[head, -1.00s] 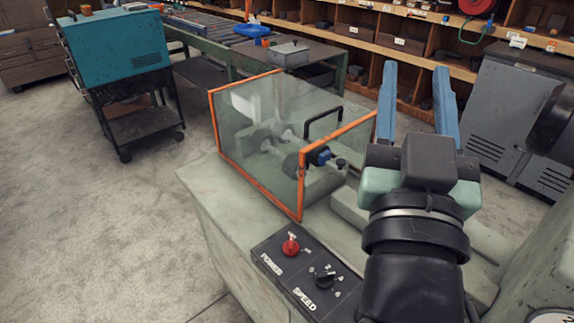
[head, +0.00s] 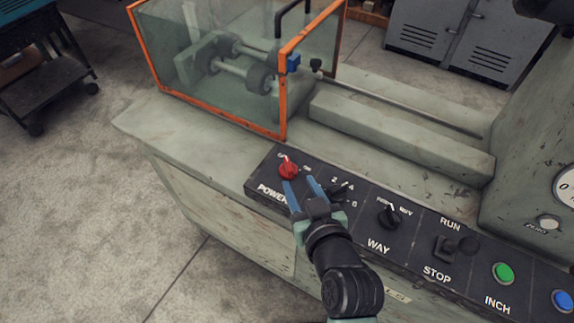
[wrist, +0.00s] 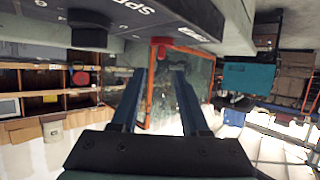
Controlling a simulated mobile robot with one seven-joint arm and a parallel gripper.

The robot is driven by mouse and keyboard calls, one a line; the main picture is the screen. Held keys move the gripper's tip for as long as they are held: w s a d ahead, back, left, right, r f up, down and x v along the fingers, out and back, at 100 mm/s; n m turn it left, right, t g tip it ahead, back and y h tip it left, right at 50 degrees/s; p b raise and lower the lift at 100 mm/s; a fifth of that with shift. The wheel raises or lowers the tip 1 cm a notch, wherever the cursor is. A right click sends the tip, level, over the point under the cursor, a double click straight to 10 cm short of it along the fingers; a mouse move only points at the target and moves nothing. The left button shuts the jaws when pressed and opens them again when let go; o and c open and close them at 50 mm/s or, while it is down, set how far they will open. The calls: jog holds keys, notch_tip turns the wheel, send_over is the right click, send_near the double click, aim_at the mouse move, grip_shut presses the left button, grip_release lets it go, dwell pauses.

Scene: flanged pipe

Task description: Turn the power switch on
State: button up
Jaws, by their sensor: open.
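The power switch (head: 288,169) is a red rotary knob with a pale pointer mark, on the dark control panel above the word POWER. In the head view its pointer slants up and left. My gripper (head: 302,188) is open, its two blue fingers reaching toward the knob from the lower right. The left fingertip overlaps the knob's lower edge in the picture; whether it touches I cannot tell. In the wrist view the red knob (wrist: 160,43) shows beyond the gap between the open fingers (wrist: 157,75), with nothing held between them.
The panel also carries a black speed knob (head: 338,190), partly hidden by my gripper, a black WAY knob (head: 389,216), a RUN/STOP lever (head: 458,246), a green button (head: 503,273) and a blue button (head: 563,300). An orange-framed clear guard (head: 283,95) stands behind the power knob.

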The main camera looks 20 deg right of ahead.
aim_at(288, 164)
jog(key=x, duration=0.7)
jog(key=shift+w+f, duration=0.1)
jog(key=shift+w, duration=0.3)
grip_shut()
